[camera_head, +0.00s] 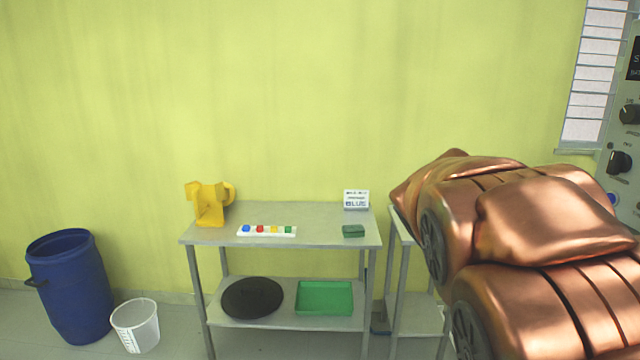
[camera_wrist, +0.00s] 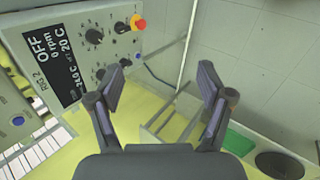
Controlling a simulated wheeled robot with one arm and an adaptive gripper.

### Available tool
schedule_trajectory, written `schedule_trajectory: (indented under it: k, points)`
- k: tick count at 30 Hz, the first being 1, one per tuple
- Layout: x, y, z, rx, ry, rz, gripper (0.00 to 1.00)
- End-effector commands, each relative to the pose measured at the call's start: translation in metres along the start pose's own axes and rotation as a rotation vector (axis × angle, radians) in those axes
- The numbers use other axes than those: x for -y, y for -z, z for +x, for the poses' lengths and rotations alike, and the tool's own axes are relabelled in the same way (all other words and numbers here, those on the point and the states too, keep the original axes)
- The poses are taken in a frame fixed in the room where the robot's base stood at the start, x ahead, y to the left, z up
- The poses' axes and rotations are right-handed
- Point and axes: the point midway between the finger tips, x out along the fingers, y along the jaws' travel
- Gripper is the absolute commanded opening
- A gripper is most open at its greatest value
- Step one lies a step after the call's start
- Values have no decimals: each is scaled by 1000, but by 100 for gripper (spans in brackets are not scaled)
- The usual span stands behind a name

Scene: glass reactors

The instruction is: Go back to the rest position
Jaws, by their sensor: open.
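My gripper (camera_wrist: 160,90) is open and empty in the wrist view, its two dark fingers spread wide apart. Beyond the fingers is a control panel (camera_wrist: 75,50) with a dark display reading OFF, several black knobs and a red-and-yellow button (camera_wrist: 137,22). The fingers touch nothing that I can see. In the head view my copper-coloured arm fills the lower right, and the gripper itself is out of that picture. The same kind of panel shows at the head view's right edge (camera_head: 622,165).
A blue barrel (camera_head: 70,285) and white bucket (camera_head: 136,326) stand left.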

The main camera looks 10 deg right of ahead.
Motion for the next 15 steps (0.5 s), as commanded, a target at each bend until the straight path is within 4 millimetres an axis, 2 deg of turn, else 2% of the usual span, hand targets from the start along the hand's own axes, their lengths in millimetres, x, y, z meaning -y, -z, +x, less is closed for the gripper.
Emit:
schedule_trajectory:
  k: [1, 3, 9, 12, 15]
  points:
    - [23, -15, 0, -4, 58, -16, 79]
    - [55, -32, 0, -9, 141, -36, 79]
    - [143, -90, -5, -7, 368, -106, 79]
    - [179, -119, -9, 3, 463, -141, 79]
    - [205, -141, -14, 8, 536, -169, 79]
